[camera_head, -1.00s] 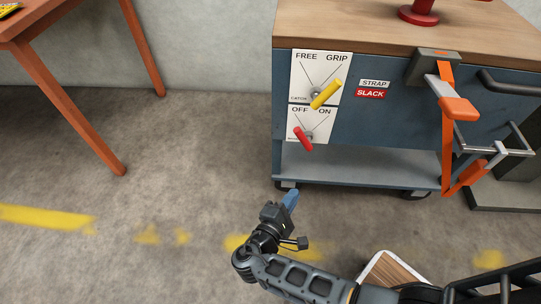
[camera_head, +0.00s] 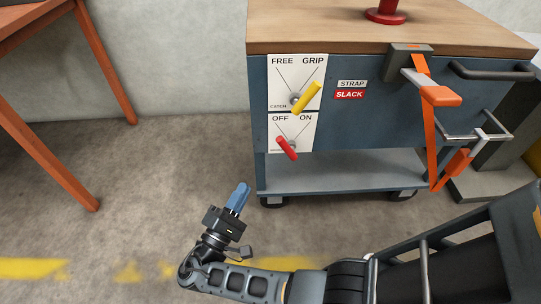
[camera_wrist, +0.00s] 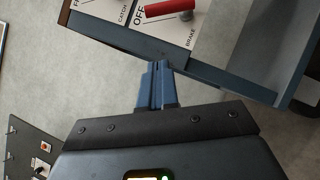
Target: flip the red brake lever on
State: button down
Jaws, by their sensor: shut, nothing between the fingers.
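The red brake lever (camera_head: 287,147) is on the lower white panel (camera_head: 304,138) of the blue cart, tilted toward the OFF side. It also shows in the wrist view (camera_wrist: 168,8), at the top, lying near the word OFF. Above it, the yellow catch lever (camera_head: 306,98) tilts toward GRIP. My gripper (camera_head: 239,196) has blue fingers and is shut and empty. It is in front of the cart, to the left of and below the red lever, not touching it. In the wrist view the shut fingers (camera_wrist: 157,85) point up toward the cart's edge.
The cart has a wooden top (camera_head: 380,30), a lower shelf (camera_head: 350,172) and an orange strap (camera_head: 430,130) hanging at right, with a red SLACK label (camera_head: 350,95). An orange table (camera_head: 100,70) stands at the left. The floor between table and cart is clear.

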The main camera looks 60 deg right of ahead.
send_near(286, 144)
jog(key=w+d+f, duration=0.1)
jog(key=w+d, duration=0.2)
jog(key=w, duration=0.2)
jog(key=shift+s+d+r, duration=0.35)
jog(key=shift+s+d, duration=0.1)
jog(key=shift+d, duration=0.2)
jog(key=shift+s+d+r, duration=0.4)
jog(key=shift+s+d, duration=0.05)
jog(key=shift+d, duration=0.15)
jog(key=shift+r, duration=0.1)
jog(key=shift+r+m, duration=0.15)
jog(key=shift+m, duration=0.25)
